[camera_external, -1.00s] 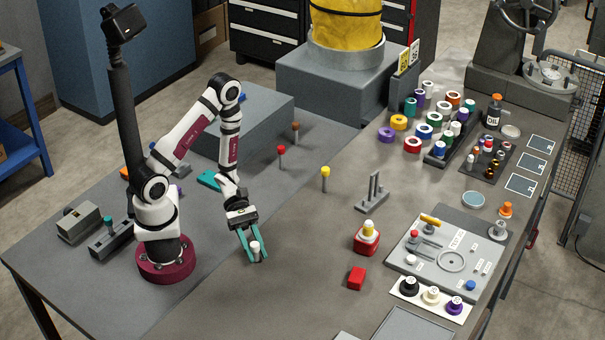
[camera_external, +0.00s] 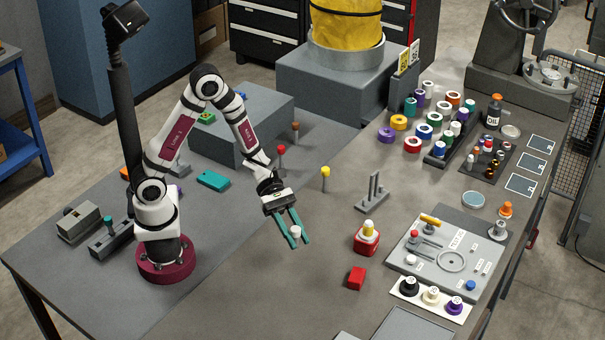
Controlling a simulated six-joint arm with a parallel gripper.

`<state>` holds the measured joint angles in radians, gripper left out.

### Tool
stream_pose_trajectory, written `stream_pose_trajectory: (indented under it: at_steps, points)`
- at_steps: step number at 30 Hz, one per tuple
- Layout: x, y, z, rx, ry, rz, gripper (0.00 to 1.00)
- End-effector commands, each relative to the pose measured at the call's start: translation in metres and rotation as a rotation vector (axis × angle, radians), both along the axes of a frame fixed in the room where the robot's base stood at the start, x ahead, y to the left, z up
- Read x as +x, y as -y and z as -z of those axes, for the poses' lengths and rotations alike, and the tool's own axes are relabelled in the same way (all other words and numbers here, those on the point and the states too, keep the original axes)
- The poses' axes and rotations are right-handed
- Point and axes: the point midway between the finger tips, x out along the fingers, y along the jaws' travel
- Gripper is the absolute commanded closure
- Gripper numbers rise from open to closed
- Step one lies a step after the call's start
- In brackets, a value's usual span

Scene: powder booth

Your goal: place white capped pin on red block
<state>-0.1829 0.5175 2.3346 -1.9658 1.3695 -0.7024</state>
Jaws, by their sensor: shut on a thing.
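My gripper (camera_external: 294,243) has teal fingers and points down toward the front right, over the middle of the table. It is shut on the white capped pin (camera_external: 295,231); the cap shows between the fingers and the shaft is mostly hidden. The pin appears to be above the tabletop. The red block (camera_external: 357,278) sits on the table to the right and nearer the front, apart from the gripper. Its top looks bare.
A second red piece (camera_external: 366,243) with a yellow and white top stands behind the red block. A grey fixture plate (camera_external: 405,262) lies to the right. Table between gripper and block is clear.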

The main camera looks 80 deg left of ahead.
Motion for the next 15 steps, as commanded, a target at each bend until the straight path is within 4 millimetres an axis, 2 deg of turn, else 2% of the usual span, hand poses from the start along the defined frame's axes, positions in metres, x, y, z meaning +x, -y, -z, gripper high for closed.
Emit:
stream_pose_trajectory:
  at_steps: [1, 3, 6, 9, 12, 15]
  points:
    - [0.012, 0.022, -0.005, 0.001, 0.005, -0.002, 1.00]
    - [0.030, 0.054, -0.015, 0.000, 0.005, -0.025, 1.00]
    - [0.044, 0.094, -0.028, -0.001, 0.004, -0.054, 1.00]
    - [0.049, 0.119, -0.037, -0.002, 0.001, -0.070, 1.00]
    - [0.057, 0.124, -0.036, 0.000, 0.000, -0.080, 1.00]
    - [0.078, 0.109, -0.020, 0.001, -0.003, -0.085, 1.00]
